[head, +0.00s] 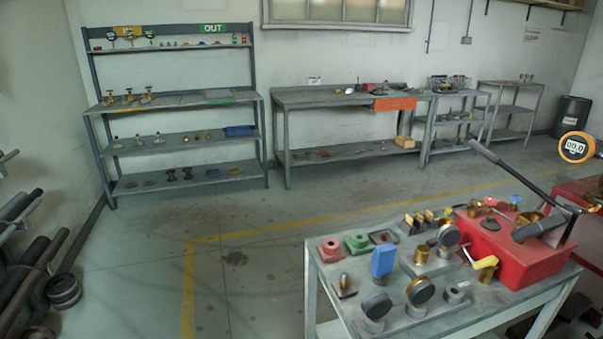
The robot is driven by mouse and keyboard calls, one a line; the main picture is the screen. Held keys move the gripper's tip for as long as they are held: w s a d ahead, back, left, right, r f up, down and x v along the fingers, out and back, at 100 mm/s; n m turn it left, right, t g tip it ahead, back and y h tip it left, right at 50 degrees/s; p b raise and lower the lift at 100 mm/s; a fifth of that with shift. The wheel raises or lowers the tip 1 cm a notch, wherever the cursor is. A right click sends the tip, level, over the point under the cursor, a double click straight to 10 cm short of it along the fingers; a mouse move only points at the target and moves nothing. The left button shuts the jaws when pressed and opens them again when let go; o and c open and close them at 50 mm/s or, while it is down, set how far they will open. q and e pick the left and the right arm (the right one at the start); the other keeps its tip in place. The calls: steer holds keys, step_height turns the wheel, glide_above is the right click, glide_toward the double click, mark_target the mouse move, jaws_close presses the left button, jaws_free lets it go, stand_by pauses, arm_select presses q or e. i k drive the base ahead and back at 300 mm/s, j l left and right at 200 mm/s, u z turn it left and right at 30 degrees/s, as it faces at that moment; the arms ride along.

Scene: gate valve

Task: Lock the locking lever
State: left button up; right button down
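A long black lever (515,175) slants from upper left down to the right, toward a jointed metal linkage (572,206) by the red equipment at the right. A shorter, thick black handle (538,229) lies tilted over the red box (512,262) on the near bench. A small yellow handle (486,262) shows at the box's left side. I cannot tell for sure which of these is the locking lever, or whether it is locked. Neither of my grippers is in view.
The near bench (420,326) holds several gauges, a blue block (383,262) and red and green fittings. A round orange gauge (576,147) is at the right edge. Shelves (176,100) and a workbench (330,97) line the back wall. The middle floor is clear.

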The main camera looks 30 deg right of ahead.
mark_target(431, 242)
steer(key=k+l, duration=0.1)
steer(key=l, duration=0.35)
steer(key=k+l+z, duration=0.1)
steer(key=l, duration=0.75)
steer(key=k+z, duration=0.05)
